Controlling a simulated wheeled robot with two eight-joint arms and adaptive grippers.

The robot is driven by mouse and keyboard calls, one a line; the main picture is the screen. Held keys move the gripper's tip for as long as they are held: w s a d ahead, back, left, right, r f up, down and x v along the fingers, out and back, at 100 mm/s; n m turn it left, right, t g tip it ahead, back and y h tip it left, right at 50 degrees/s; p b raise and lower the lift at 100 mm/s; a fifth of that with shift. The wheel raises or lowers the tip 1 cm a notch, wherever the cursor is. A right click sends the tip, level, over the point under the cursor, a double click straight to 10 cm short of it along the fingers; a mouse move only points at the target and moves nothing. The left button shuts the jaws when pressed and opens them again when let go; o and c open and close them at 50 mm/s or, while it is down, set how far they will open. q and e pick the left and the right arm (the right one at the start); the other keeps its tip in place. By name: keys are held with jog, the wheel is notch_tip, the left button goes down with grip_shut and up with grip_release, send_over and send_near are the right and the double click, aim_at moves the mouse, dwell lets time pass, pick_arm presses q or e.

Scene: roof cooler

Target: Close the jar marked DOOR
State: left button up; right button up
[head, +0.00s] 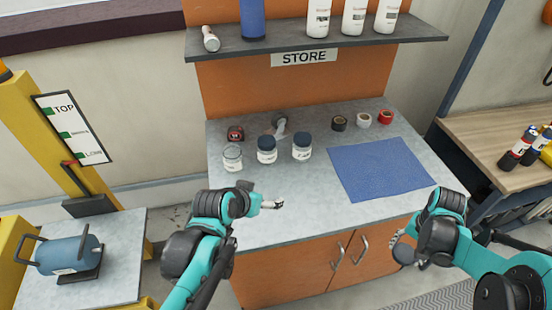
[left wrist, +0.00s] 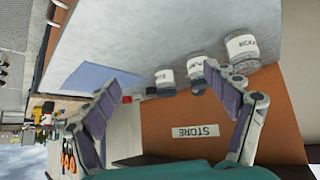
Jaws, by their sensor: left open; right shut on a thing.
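The jar marked DOOR (head: 232,158) stands upright and lidless on the grey counter, leftmost of three jars. In the left wrist view it is upside down at the right, its DOOR label (left wrist: 240,45) inverted. Two jars with dark blue lids, the middle one (head: 267,150) and the right one (head: 302,147), stand beside it. My right gripper (head: 402,243) is shut on a dark blue round lid (head: 404,254), beyond the counter's right front corner; the fingers are partly hidden. My left gripper (head: 270,203) is open and empty above the counter, in front of the jars.
A blue mat (head: 380,168) lies on the counter's right half. Tape rolls (head: 363,120) and a small red-and-black item (head: 235,133) lie at the back. A shelf (head: 320,42) with bottles hangs above. The counter between jars and front edge is clear.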

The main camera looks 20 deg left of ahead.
pick_arm(q)
jog(key=w+a+f+t, duration=0.2)
jog(key=w+a+f, duration=0.1)
jog(key=w+a, duration=0.4)
jog(key=n+t+y+b, duration=0.1)
jog(key=t+y+b, duration=0.1)
jog(key=t, duration=0.1)
send_near(229, 160)
jog(key=w, duration=0.2)
jog(key=shift+s+a+f, duration=0.1)
jog(key=shift+a+f, duration=0.05)
jog(key=shift+f, duration=0.15)
pick_arm(e)
jog(key=s+d+r+m, duration=0.1)
jog(key=s+d+m, duration=0.2)
jog(key=d+m, duration=0.3)
jog(key=s+d+r+m, duration=0.1)
jog(key=s+d+m, duration=0.2)
jog(key=d+m, duration=0.4)
jog(key=shift+s+d, duration=0.25)
jog(key=shift+d, duration=0.25)
pick_arm(q)
jog(key=b+x, duration=0.1)
jog(key=x, duration=0.5)
jog(key=shift+w+f+b, duration=0.1)
jog(key=shift+w+b, duration=0.25)
jog(key=shift+w, duration=0.05)
pick_arm(e)
jog(key=shift+f, duration=0.95)
